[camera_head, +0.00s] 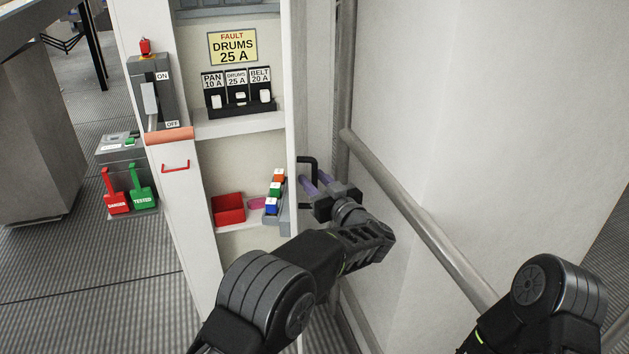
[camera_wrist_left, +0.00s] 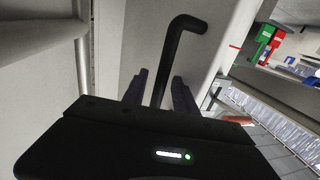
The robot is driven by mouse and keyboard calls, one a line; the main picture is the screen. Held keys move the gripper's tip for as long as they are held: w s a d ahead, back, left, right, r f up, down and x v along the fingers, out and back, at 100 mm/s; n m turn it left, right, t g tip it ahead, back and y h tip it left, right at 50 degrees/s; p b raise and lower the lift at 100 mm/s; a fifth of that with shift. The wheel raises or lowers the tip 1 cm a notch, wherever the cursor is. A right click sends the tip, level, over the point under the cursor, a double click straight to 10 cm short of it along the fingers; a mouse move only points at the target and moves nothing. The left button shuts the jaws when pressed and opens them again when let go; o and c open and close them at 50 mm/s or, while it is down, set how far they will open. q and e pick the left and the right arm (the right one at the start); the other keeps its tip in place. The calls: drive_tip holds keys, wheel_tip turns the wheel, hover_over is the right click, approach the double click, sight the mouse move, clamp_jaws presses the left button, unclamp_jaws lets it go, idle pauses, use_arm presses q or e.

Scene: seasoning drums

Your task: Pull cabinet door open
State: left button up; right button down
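The white cabinet (camera_head: 239,126) stands at centre left in the head view, with its shelved inside in plain sight. Its right side, which looks like the swung-open door (camera_head: 286,60), shows nearly edge-on. A black bar handle (camera_head: 312,160) is on that panel's right face; it also shows in the left wrist view (camera_wrist_left: 172,45). My left gripper (camera_head: 318,184) is at the handle. In the wrist view its two fingers (camera_wrist_left: 159,85) are apart, with the bar between them and a gap on the left side. Firm contact cannot be told. My right gripper is out of view.
A grey rail (camera_head: 420,218) runs along the pale wall right of my left gripper. The cabinet holds breakers (camera_head: 238,97), a red bin (camera_head: 228,208) and coloured blocks (camera_head: 274,189). A lever switch (camera_head: 150,98) and red and green tags (camera_head: 130,190) are at left.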

use_arm(q)
drive_tip(key=shift+s+f, duration=0.1)
drive_tip(key=shift+s+d, duration=0.2)
drive_tip(key=shift+s, duration=0.05)
drive_tip(key=b+v, duration=0.1)
drive_tip(key=v, duration=0.6)
